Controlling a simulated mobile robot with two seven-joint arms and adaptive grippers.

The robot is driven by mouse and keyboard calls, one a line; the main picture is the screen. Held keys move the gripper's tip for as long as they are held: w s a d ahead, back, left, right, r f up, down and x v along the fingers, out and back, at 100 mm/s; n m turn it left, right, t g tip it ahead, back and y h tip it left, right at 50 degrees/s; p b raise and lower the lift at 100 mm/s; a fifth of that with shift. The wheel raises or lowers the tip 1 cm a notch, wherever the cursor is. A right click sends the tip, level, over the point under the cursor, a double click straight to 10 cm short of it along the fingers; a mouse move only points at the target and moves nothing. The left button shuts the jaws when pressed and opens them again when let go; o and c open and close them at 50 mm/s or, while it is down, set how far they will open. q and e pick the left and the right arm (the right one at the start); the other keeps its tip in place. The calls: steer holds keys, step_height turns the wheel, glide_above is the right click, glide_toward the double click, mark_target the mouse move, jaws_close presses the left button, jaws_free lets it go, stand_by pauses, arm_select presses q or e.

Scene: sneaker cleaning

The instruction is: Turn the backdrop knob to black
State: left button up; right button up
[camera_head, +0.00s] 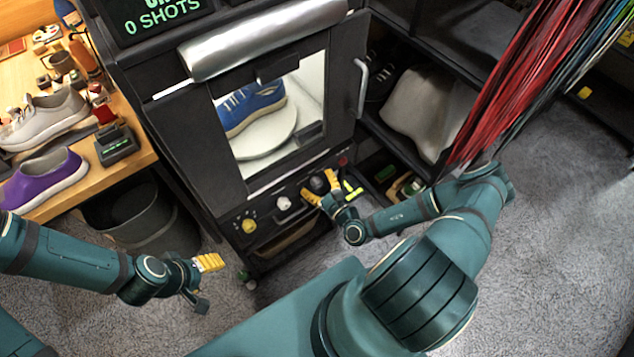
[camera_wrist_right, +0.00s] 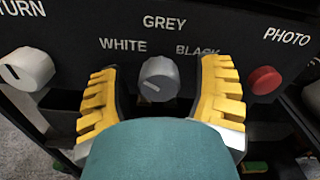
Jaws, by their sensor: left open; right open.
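The backdrop knob (camera_wrist_right: 160,78) is a grey dial on the black panel (camera_head: 262,212), under the labels WHITE, GREY and BLACK. Its pale mark (camera_wrist_right: 151,86) is on the lower left of its face, on the WHITE side. My right gripper (camera_wrist_right: 162,95) is open, with one yellow finger on each side of the knob. Gaps show between the fingers and the knob. In the head view the right gripper (camera_head: 321,191) is at the panel's right part, partly covering the knob. My left gripper (camera_head: 207,283) is open and empty above the carpet.
A white TURN knob (camera_wrist_right: 28,69) is left of the backdrop knob, and a red PHOTO button (camera_wrist_right: 264,80) is close to the right finger. Above the panel, a blue sneaker (camera_head: 252,106) stands inside the booth behind its glass door. A bin (camera_head: 140,215) stands at left.

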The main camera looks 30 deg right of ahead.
jaws_close()
